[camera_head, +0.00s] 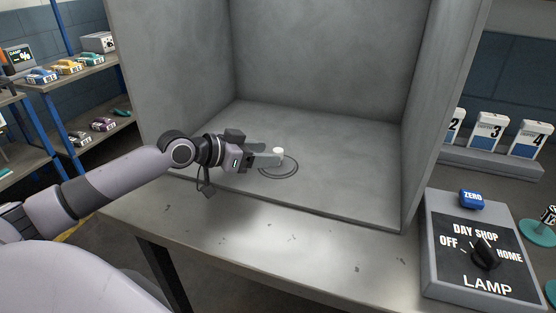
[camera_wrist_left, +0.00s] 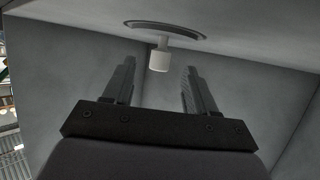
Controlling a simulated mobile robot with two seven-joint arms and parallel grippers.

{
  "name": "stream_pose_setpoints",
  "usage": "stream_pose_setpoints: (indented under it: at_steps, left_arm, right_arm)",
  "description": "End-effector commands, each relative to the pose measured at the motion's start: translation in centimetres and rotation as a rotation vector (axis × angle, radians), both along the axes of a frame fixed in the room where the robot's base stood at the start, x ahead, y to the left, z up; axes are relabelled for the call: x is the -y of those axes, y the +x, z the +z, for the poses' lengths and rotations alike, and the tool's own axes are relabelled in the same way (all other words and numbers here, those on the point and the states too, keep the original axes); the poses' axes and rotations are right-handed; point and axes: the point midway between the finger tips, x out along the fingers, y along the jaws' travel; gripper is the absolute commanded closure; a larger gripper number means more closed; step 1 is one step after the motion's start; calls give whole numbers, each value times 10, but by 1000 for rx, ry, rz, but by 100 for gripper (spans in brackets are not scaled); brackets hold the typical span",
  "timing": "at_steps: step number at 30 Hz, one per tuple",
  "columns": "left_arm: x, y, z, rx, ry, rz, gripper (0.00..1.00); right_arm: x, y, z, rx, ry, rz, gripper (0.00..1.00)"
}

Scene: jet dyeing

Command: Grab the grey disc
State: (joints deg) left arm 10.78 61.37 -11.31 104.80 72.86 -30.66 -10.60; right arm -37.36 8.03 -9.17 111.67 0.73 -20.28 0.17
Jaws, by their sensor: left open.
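The grey disc (camera_head: 287,171) lies flat on the floor of the open grey booth, with a short white knob (camera_head: 278,150) standing up from its middle. In the left wrist view the disc (camera_wrist_left: 190,31) is at the top, and its white knob (camera_wrist_left: 159,60) shows in line with the gap between the fingers. My left gripper (camera_head: 268,156) is open and reaches in level from the left, with its fingers at the knob. In the left wrist view its two fingers (camera_wrist_left: 159,80) stand apart with nothing shut between them. The fingers partly hide the disc in the head view.
The grey booth walls (camera_head: 320,50) stand behind and on both sides. A lamp control box (camera_head: 480,250) with a dial and a blue ZERO button is at the right. Numbered white holders (camera_head: 489,130) stand behind it. A blue shelf rack (camera_head: 65,90) is at the left.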

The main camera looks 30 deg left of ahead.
Motion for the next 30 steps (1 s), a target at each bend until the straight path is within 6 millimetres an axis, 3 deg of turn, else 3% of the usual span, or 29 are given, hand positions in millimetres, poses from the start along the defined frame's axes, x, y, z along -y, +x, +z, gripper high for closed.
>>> stream_pose_setpoints:
  at_steps: [6,17,22,30]
  left_arm:
    - [8,19,-6,1,-3,1,43]
    - [10,23,-10,0,2,-1,43]
    - [10,23,-10,0,2,-1,99]
    - [10,23,-9,1,2,-1,100]
  right_arm:
    - [0,1,4,1,1,-1,100]
    - [0,1,5,3,1,-1,100]
    - [0,1,5,3,1,-1,100]
    - [0,2,5,3,1,-1,100]
